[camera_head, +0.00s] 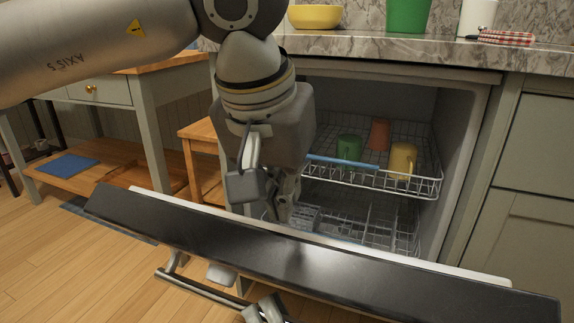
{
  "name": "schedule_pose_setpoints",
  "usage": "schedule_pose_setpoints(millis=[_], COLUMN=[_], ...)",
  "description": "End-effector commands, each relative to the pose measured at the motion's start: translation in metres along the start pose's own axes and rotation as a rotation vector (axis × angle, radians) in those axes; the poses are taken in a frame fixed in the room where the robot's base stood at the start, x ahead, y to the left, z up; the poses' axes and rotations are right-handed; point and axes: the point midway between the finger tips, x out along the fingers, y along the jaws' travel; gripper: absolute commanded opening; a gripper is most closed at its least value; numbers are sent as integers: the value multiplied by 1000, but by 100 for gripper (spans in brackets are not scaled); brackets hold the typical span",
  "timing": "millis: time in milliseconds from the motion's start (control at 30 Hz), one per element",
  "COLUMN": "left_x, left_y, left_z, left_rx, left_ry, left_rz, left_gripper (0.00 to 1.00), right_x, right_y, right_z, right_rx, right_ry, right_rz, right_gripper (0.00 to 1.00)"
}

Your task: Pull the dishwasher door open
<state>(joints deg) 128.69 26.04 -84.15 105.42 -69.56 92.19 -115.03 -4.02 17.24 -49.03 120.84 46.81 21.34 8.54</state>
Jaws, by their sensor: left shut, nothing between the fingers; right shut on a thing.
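The dishwasher door (330,251) is partly open, tilted outward, its dark top edge running across the lower picture. Its metal handle bar (205,292) is on the front face. My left gripper (262,200) is shut and empty, pointing down in the gap behind the door's top edge, in front of the racks. Its fingertips are partly hidden, and I cannot tell if they touch the door. My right gripper (266,312) is at the bottom edge, shut on the handle; most of it is cut off. The upper rack (420,186) holds cups inside the dishwasher.
A marbled counter (400,48) above carries a yellow bowl (315,17), a green container (408,15) and a checked cloth (505,37). A wooden stool (200,140) and a table with a drawer (95,92) stand left. Wooden floor (50,240) is clear at lower left.

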Motion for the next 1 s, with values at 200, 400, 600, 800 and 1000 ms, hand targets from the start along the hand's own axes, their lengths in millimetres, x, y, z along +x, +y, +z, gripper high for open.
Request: schedule_pose_setpoints(millis=[200, 400, 600, 800, 1000], left_x=[2, 2, 3, 9, 12], left_y=[0, 0, 0, 1, 0], left_z=[9, 10, 14, 40, 55], left_rx=[0, 0, 0, 5, 5], left_ry=[-1, -1, -2, -11, -11], left_rz=[1, 1, 2, 2, -3], left_gripper=[0, 0, 0, 0, 0], right_x=[1, 1, 1, 1, 3], right_y=[0, 0, 0, 0, -1], right_z=[-2, -2, -2, -3, -5], right_rx=[-3, -3, -3, -3, -4], right_ry=[6, 6, 6, 9, 14], right_rz=[-2, -2, -2, -2, -5], right_gripper=[0, 0, 0, 0, 0])
